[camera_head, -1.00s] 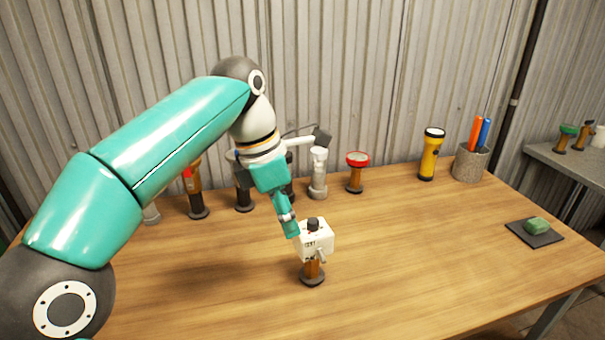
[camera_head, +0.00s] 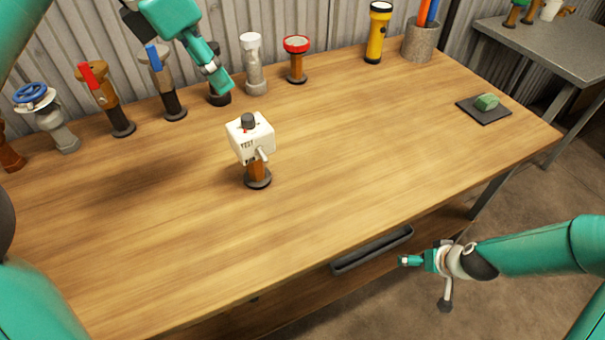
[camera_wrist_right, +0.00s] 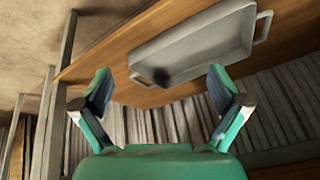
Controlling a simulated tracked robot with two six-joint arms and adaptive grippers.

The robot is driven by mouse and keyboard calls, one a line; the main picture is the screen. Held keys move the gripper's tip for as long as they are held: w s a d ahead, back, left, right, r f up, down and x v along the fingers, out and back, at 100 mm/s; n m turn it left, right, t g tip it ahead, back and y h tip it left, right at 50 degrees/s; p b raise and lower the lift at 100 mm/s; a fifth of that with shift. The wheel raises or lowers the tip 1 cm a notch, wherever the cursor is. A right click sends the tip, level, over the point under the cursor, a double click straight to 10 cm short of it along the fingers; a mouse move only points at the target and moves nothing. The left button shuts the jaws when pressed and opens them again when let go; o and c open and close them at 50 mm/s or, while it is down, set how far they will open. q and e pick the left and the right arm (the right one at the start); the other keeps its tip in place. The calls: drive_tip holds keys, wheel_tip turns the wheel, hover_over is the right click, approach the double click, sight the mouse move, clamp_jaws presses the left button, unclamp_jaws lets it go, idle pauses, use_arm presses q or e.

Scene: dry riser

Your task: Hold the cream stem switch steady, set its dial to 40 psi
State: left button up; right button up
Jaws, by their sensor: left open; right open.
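The cream stem switch (camera_head: 251,140) stands upright on the wooden table in the head view. It has a white box with a dark knob on top, a small lever in front, and a brown stem on a dark round foot. My left gripper (camera_head: 222,82) is open, behind and to the left of the switch, apart from it; one finger shows best. My right gripper (camera_head: 405,261) is open and empty beyond the table's front edge, far from the switch. Both its fingers show in the right wrist view (camera_wrist_right: 160,88). The dial's marks are too small to read.
Several valves on stems line the table's back, including one with a red handwheel (camera_head: 296,45). A yellow torch (camera_head: 376,32) and pen pot (camera_head: 420,40) stand behind right. A green block (camera_head: 487,101) lies on a dark mat. A grey tray (camera_head: 345,267) is below the front edge.

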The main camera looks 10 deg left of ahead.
drive_tip(key=w+d+r+n+t+h, duration=0.1)
drive_tip(key=w+d+r+n+t, duration=0.2)
drive_tip(key=d+r, duration=0.7)
drive_tip(key=w+d+r+n+t+h, duration=0.15)
drive_tip(key=w+d+r, duration=0.45)
drive_tip(key=r, duration=0.8)
drive_tip(key=w+a+r+m+t+y, duration=0.25)
drive_tip(key=a+r+m+t, duration=0.2)
drive_tip(key=a+r, duration=0.95)
drive_tip(key=n+g+y, duration=0.3)
drive_tip(key=n+y, duration=0.3)
drive_tip(key=n, duration=0.1)
approach(252, 145)
drive_tip(key=x, duration=0.4)
drive_tip(key=f+x, duration=0.1)
drive_tip(key=x, duration=0.4)
drive_tip(key=d+x, duration=0.1)
drive_tip(key=x, duration=0.4)
drive_tip(key=shift+w+f, duration=0.15)
drive_tip(key=shift+f, duration=0.15)
drive_tip(key=shift+y, duration=0.3)
